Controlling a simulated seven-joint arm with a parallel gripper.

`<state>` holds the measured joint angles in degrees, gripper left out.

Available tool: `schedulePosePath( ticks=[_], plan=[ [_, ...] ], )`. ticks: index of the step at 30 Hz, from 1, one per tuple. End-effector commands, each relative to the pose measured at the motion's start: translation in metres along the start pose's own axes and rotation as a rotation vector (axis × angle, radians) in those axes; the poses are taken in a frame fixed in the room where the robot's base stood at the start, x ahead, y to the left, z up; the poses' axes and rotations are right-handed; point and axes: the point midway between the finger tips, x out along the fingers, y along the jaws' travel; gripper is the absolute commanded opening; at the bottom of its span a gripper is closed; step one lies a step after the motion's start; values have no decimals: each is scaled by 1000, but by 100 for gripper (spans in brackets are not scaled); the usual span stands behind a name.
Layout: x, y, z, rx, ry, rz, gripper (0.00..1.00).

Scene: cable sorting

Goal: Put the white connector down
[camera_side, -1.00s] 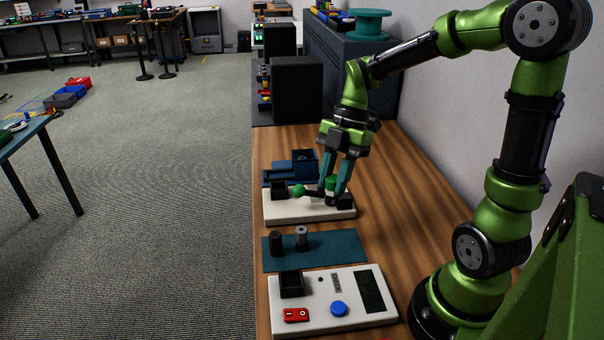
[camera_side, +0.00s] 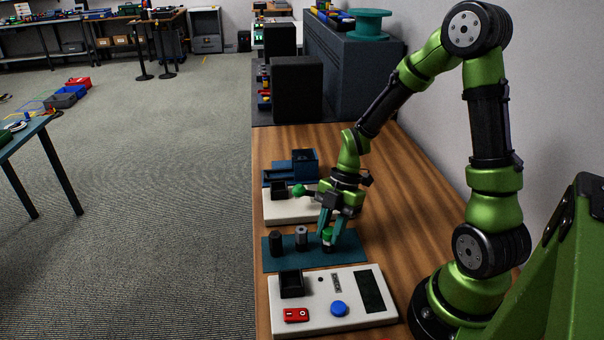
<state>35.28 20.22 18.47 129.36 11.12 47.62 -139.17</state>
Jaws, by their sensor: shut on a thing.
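My gripper (camera_side: 331,236) is over the right part of the teal mat (camera_side: 352,261). Its fingers are shut on a small upright connector (camera_side: 327,240) with a green top and a whitish band, which I take for the white connector. Its lower end is at or just above the mat; I cannot tell whether it touches. Two other upright cylinders stand on the mat to its left: a black one (camera_side: 276,242) and a grey one with a dark base (camera_side: 302,237).
Behind the mat is a white base (camera_side: 287,212) with a black box and a green knob (camera_side: 298,190), partly hidden by my gripper. In front lies a white panel (camera_side: 360,319) with a blue button (camera_side: 338,309) and a red switch (camera_side: 296,314). A blue bin (camera_side: 303,164) stands behind.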

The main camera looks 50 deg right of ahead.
Motion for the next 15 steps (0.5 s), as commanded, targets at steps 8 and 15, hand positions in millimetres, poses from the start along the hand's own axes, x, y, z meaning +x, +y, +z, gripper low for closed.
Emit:
schedulePosePath(
  ticks=[8, 15],
  plan=[
    [1, 0, 0, 0, 0, 0, 0],
    [2, 0, 1, 0, 0, 1, 55]
  ],
)
